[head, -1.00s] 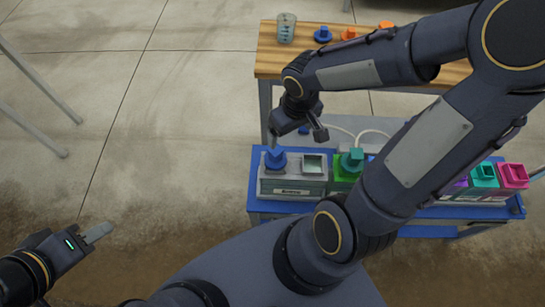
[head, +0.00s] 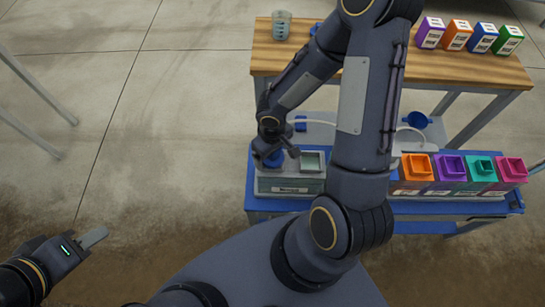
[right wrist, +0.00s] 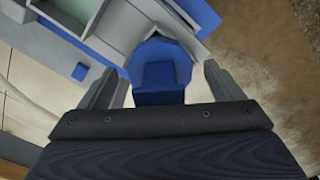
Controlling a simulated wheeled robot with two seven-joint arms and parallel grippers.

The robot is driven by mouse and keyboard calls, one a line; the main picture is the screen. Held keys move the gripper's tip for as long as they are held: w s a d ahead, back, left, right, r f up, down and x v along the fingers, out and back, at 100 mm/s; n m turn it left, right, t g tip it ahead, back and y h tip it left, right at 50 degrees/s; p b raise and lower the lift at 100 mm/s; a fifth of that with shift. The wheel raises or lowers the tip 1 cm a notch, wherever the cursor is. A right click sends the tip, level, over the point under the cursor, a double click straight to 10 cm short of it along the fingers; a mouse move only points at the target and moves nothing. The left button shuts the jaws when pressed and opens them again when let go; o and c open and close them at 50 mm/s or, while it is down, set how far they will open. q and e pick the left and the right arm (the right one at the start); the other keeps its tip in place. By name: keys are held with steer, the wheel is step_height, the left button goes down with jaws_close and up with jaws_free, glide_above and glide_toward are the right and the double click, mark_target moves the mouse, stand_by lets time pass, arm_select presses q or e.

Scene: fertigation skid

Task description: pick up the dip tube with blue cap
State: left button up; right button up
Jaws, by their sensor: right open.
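The dip tube's blue cap (head: 272,161) sits at the left end of a grey tank (head: 290,184) on the blue shelf. Its tube below the cap is hidden. My right gripper (head: 274,154) is open, pointing down over the cap. In the right wrist view the blue cap (right wrist: 160,72) shows between the two spread fingers, with a visible gap on each side. My left gripper (head: 94,237) is low at the left, far from the shelf, and I cannot tell whether its fingers are apart.
The grey tank has a square opening (head: 311,161) beside the cap. Orange, purple, teal and pink containers (head: 451,167) stand to the right. Behind is a wooden bench (head: 385,70) with a beaker (head: 281,26) and coloured cartons (head: 457,35). A blue funnel-like piece (head: 417,119) lies between.

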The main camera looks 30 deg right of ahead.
steer(key=shift+c, duration=0.5)
steer(key=c, duration=1.1)
